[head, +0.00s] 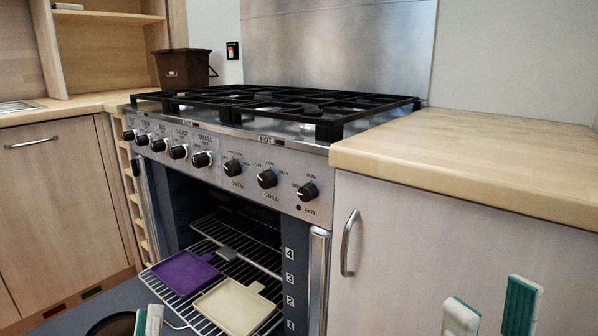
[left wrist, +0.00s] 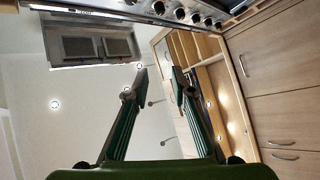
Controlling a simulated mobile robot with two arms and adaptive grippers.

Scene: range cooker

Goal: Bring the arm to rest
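My left gripper (head: 148,318) shows only its fingertips at the bottom edge of the head view, in front of the open oven. In the left wrist view its two green-padded fingers (left wrist: 160,78) stand apart with nothing between them. My right gripper (head: 493,296) is at the lower right of the head view, in front of the pale cabinet door. Its two white-and-green fingers are apart and nothing shows between them. Both arms behind the grippers are mostly out of view.
The range cooker (head: 225,165) has its oven open and a wire rack (head: 188,299) pulled out. A purple tray (head: 184,272) and a cream tray (head: 234,306) lie on it. A worktop (head: 480,160) and cabinet (head: 430,255) stand at right. A brown bin (head: 182,68) sits behind left.

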